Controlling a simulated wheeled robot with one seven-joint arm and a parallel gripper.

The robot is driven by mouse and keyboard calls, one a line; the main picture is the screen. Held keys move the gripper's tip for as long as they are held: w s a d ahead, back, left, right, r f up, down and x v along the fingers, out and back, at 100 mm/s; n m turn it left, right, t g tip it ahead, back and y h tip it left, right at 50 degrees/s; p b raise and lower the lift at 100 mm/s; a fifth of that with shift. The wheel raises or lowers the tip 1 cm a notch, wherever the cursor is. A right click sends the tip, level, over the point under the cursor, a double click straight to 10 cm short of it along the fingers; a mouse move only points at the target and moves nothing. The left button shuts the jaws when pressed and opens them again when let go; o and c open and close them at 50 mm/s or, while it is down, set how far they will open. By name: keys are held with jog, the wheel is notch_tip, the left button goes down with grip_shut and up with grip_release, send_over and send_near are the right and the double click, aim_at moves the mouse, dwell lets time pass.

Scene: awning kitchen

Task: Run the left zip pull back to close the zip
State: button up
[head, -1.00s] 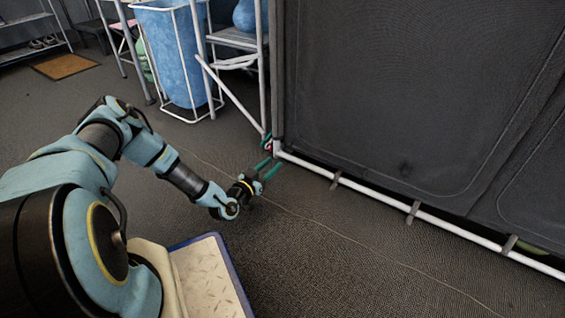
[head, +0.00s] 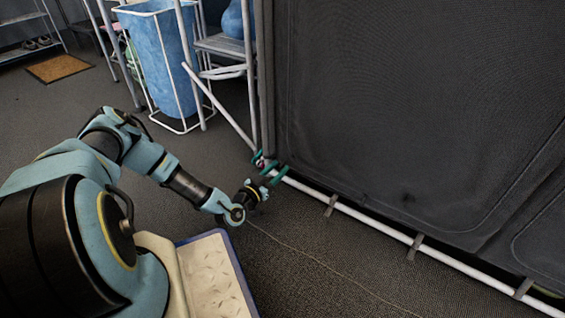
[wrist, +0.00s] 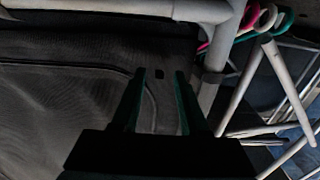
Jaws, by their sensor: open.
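A dark grey fabric panel (head: 390,100) with a curved seam or zip line along its lower edge fills the right of the head view. The same panel (wrist: 70,95) shows at the left of the wrist view, its zip line (wrist: 70,67) bending down near the fingers. My gripper (head: 271,164) is open at the panel's lower left corner.
A white frame tube (head: 360,216) runs along the panel's bottom, held by grey straps. A blue laundry bag (head: 158,55) in a white frame and a grey step stool (head: 222,45) stand behind. Pink and green coils (wrist: 262,17) hang by the corner post.

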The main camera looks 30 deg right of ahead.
jog(key=shift+w+d, duration=0.1)
jog(key=shift+d, duration=0.05)
grip_shut()
dwell(0.4)
dwell(1.0)
